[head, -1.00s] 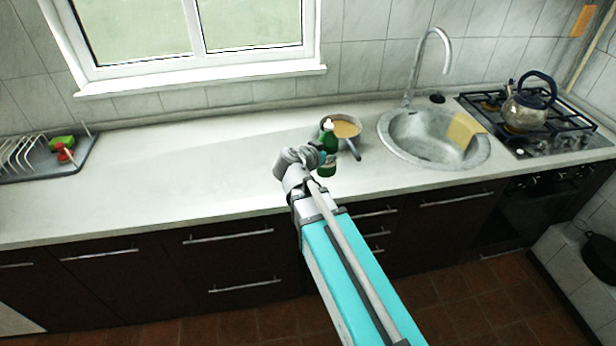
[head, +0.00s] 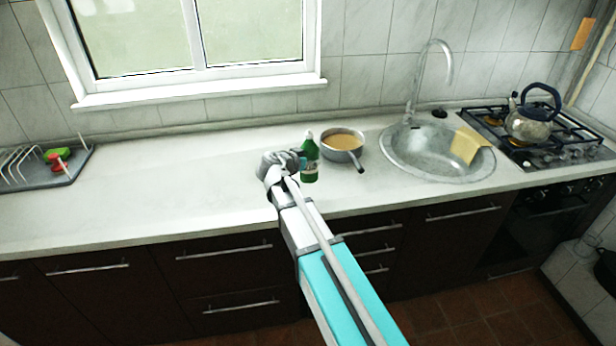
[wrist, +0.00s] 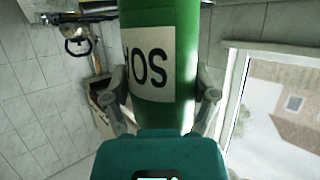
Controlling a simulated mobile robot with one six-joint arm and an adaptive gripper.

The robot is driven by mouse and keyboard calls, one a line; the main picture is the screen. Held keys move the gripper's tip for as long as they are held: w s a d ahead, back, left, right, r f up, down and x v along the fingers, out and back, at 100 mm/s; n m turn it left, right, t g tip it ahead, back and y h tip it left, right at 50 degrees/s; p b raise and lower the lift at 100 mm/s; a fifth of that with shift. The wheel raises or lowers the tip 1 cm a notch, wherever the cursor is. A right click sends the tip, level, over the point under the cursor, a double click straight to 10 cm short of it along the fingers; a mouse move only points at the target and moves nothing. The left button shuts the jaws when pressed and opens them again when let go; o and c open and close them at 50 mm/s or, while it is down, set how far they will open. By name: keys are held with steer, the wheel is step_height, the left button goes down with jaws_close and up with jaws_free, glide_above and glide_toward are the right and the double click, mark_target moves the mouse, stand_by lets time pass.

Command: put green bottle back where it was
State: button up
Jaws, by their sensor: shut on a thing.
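My gripper (head: 292,160) is at the bottle's left side in the head view. In the wrist view its fingers (wrist: 166,103) lie on both sides of the bottle, shut on it. I cannot tell whether the bottle's base touches the counter.
A grey pan (head: 343,148) with tan contents stands just right of the bottle, its handle pointing forward. Further right are the sink (head: 400,150) with a yellow cloth (head: 466,145) and a kettle (head: 533,122) on the stove. A dish rack (head: 40,170) is at far left. The counter (head: 180,165) between is clear.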

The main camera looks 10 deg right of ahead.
steer(key=shift+w+a+f+b, duration=0.15)
steer(key=shift+w+f+b, duration=0.35)
steer(key=shift+f, duration=0.15)
steer(key=shift+w+a+f+b, duration=0.15)
steer(key=shift+w+f+b, duration=0.2)
steer(key=shift+w+f, duration=0.2)
steer(key=shift+w+a+f+b, duration=0.1)
steer(key=shift+w+f+b, duration=0.05)
steer(key=shift+f+b, duration=0.9)
steer(key=shift+w+a+f+b, duration=0.1)
steer(key=shift+w+f+b, duration=0.05)
steer(key=shift+f+b, duration=0.85)
steer(key=shift+f, duration=0.15)
steer(key=o, duration=1.2)
steer(key=shift+r, duration=0.25)
steer(key=shift+s+a+r, duration=0.1)
steer(key=shift+s, duration=0.1)
steer(key=p+v, duration=0.4)
steer(key=v, duration=0.7)
steer(key=shift+p, duration=0.35)
